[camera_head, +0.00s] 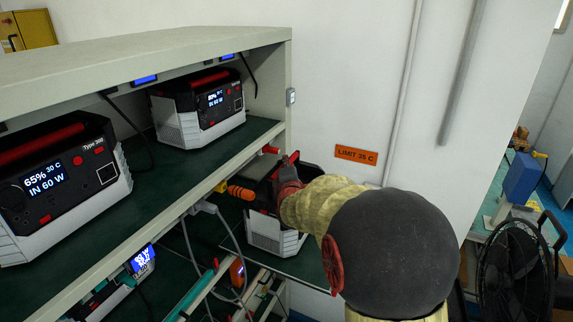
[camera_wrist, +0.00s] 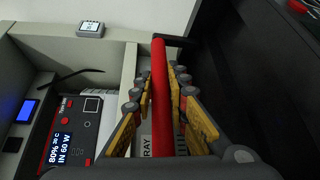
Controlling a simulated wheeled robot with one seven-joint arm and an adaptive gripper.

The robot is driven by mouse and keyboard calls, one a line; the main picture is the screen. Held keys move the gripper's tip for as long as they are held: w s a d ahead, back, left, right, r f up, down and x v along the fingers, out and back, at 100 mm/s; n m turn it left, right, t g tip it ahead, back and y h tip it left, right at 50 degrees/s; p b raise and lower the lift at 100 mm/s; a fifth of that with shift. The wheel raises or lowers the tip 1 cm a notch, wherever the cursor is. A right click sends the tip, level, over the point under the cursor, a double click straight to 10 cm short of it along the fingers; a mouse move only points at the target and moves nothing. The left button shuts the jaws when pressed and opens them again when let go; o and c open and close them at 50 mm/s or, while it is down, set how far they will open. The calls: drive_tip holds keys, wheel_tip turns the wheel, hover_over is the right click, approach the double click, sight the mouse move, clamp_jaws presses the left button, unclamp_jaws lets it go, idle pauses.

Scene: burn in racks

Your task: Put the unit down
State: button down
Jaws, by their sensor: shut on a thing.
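The unit (camera_head: 273,236) is a black and pale grey power box at the right end of the rack, level with the lower shelf. My arm hides much of it in the head view. My gripper (camera_head: 287,165) is above it, shut on its red carry handle (camera_wrist: 158,70). In the wrist view the red bar runs between the yellow-padded fingers of my gripper (camera_wrist: 161,85). The unit's dark top fills the right of that view. I cannot tell whether its base touches the lower shelf (camera_head: 306,268).
Two similar units stand on the upper shelf, one at left (camera_head: 60,185) and one further back (camera_head: 200,105). Grey cables and an orange-handled item (camera_head: 241,193) are close left of my gripper. An orange "LIMIT 35 C" sign (camera_head: 356,155) is on the wall. A black fan (camera_head: 515,270) stands at right.

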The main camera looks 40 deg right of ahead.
drive_tip(key=c, duration=2.1)
unclamp_jaws()
drive_tip(key=shift+c, duration=0.2)
drive_tip(key=shift+o, duration=1.2)
drive_tip(key=shift+s+a+r, duration=0.1)
drive_tip(key=shift+s, duration=0.05)
drive_tip(key=shift+o, duration=0.8)
drive_tip(key=p+v, duration=0.1)
drive_tip(key=v, duration=1.1)
drive_tip(key=shift+p, duration=0.3)
